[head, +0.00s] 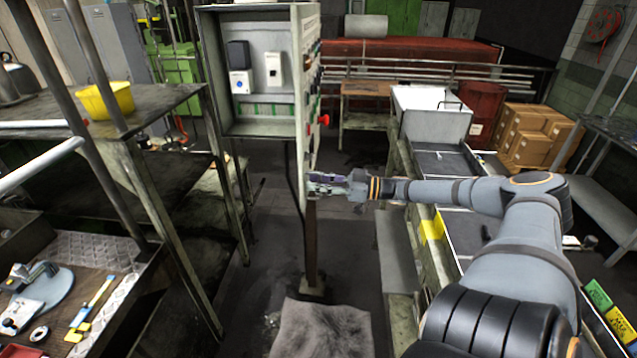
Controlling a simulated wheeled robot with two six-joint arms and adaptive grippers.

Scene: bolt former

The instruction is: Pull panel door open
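The grey panel box (265,107) stands on a post, its front uncovered, with switches and a green terminal strip inside. Its door (304,110) stands swung out at the box's right side, seen nearly edge-on. The door's outer face, with a red knob (323,119) and several buttons, is turned to the right. My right gripper (310,183) is at the lower part of the door, its fingertips overlapping or next to the door's bottom edge. I cannot tell if it touches the door or how far its fingers are apart. My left gripper is out of view.
A metal shelf with a yellow bin (105,99) and tools stands at the left. A long grey machine bench (442,165) runs along the right, under my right arm. Cardboard boxes (533,138) are stacked behind.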

